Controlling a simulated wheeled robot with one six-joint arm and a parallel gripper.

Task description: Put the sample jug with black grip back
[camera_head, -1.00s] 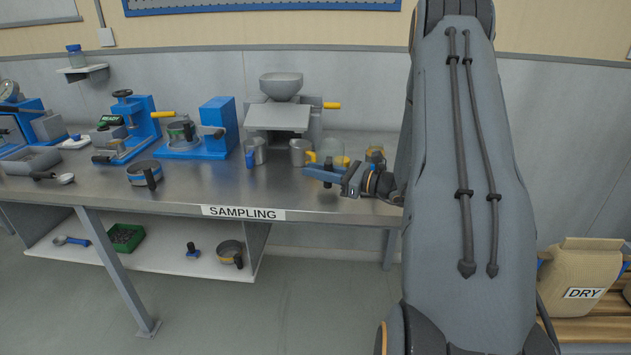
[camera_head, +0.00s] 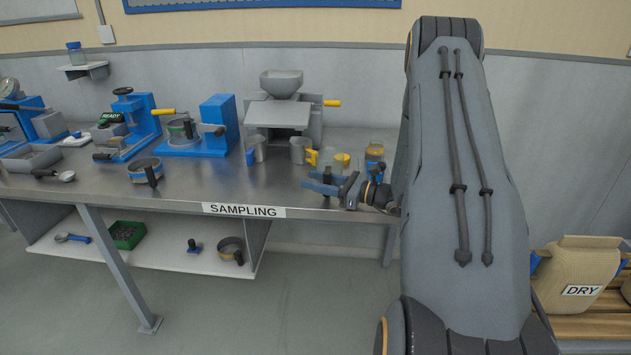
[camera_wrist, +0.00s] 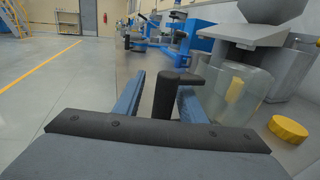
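The sample jug with the black grip is a clear jug (camera_head: 334,157) near the bench's right end, and it appears to stand upright on the bench. In the wrist view its clear body (camera_wrist: 252,100) is right of my gripper, and its black grip (camera_wrist: 167,97) stands upright between my two blue fingers. My gripper (camera_wrist: 163,92) is open around the grip. A gap shows between the left finger and the grip; the right finger is close to it, and contact is unclear. In the head view my gripper (camera_head: 328,183) is at the bench's front edge, partly covering the grip.
A metal jug with yellow grip (camera_head: 298,150) and one with blue grip (camera_head: 257,149) stand to the left. A yellow lid (camera_wrist: 288,128) lies beside the clear jug. A yellow-topped jar (camera_head: 374,154) is to the right. A grey hopper device (camera_head: 280,112) stands behind.

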